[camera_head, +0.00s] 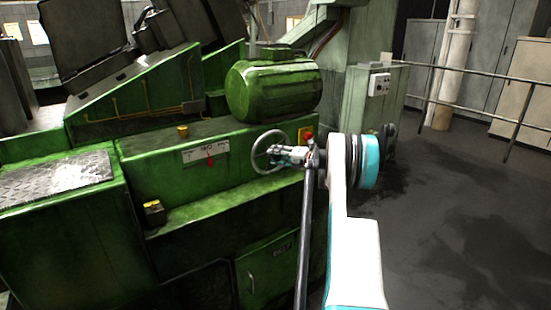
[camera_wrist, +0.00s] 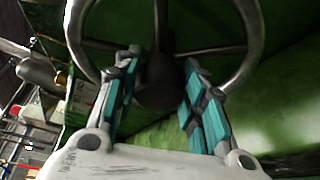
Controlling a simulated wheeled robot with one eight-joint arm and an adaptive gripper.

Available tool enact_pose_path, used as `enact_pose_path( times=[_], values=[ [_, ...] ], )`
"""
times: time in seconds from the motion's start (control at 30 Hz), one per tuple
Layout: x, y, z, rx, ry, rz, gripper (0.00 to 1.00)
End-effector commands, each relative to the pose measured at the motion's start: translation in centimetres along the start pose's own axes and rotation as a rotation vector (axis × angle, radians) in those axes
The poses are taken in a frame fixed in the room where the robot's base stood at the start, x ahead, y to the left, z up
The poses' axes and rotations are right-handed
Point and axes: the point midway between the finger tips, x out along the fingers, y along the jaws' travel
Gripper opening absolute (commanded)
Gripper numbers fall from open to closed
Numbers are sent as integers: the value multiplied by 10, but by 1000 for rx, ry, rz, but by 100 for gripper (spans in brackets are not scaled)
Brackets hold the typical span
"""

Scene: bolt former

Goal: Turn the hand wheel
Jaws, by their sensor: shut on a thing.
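The hand wheel (camera_head: 255,143) is a grey metal ring on the front of the green machine, left of my arm in the head view. In the wrist view its rim (camera_wrist: 252,45) and spokes fill the top, with a dark round hub (camera_wrist: 157,85) in the middle. My gripper (camera_head: 274,153) reaches the wheel from the right in the head view. In the wrist view my gripper's teal-padded fingers (camera_wrist: 160,72) stand on either side of the hub, and it is shut on the wheel. The exact contact is hard to see.
The green machine (camera_head: 195,225) has a motor (camera_head: 272,90) above the wheel and a red-and-yellow switch (camera_head: 306,134) close to its right. A red-marked gauge plate (camera_head: 206,152) is on the left. Open floor (camera_head: 455,210) lies right, bounded by a railing (camera_head: 480,77).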

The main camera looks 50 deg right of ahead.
Motion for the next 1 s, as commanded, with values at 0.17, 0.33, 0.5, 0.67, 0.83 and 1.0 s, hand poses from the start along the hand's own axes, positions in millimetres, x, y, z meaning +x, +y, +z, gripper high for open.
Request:
enact_pose_path(
  times=[0.17,0.33,0.5,0.67,0.83,1.0],
  values=[
    [0,-1,0,67,1,27,0],
    [0,-1,0,100,0,41,0],
    [0,-1,0,111,0,45,0],
    [0,-1,0,111,0,45,0],
    [0,-1,0,111,0,45,42],
    [0,-1,0,110,0,45,59]
  ],
)
